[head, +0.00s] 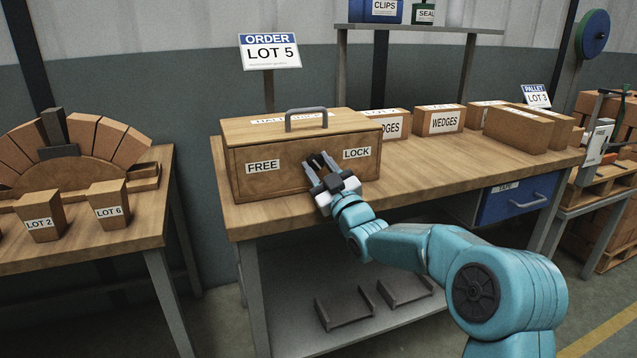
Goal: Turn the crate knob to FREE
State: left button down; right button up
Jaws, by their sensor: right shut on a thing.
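The wooden crate (240,180) stands on the left end of the workbench, its lid closed with a grey handle (306,117) on top. Its front face carries a FREE label (263,167) at left and a LOCK label (357,153) at right. My right gripper (318,166) is at the front face between the two labels, nearer LOCK, shut on the knob. The knob is mostly hidden by the fingers, so I cannot tell exactly which way it points. My left gripper is not in view.
Boxes marked WEDGES (440,120) stand right of the crate on the workbench (430,175). A LOT 5 order sign (270,52) rises behind the crate. A second table (120,228) with LOT 2 and LOT 6 blocks is at left. The bench front before the crate is clear.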

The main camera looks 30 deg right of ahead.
jog(key=n+y+b, duration=0.1)
jog(key=n, duration=0.1)
jog(key=shift+d+f+n+y, duration=0.1)
jog(key=shift+n+y, duration=0.2)
jog(key=shift+n, duration=0.1)
jog(key=n, duration=0.1)
jog(key=n+g+y, duration=0.1)
jog(key=n, duration=0.1)
jog(key=shift+r+y, duration=0.2)
jog(key=shift+y, duration=0.1)
jog(key=n+g+y, duration=0.1)
jog(key=n, duration=0.2)
jog(key=shift+r+p, duration=0.1)
jog(key=shift+p, duration=0.2)
pick_arm(q)
jog(key=shift+p, duration=0.6)
pick_arm(e)
jog(key=shift+n+g, duration=0.5)
jog(key=shift+n, duration=1.2)
jog(key=o, duration=1.1)
jog(key=shift+c, duration=0.2)
jog(key=shift+s, duration=0.1)
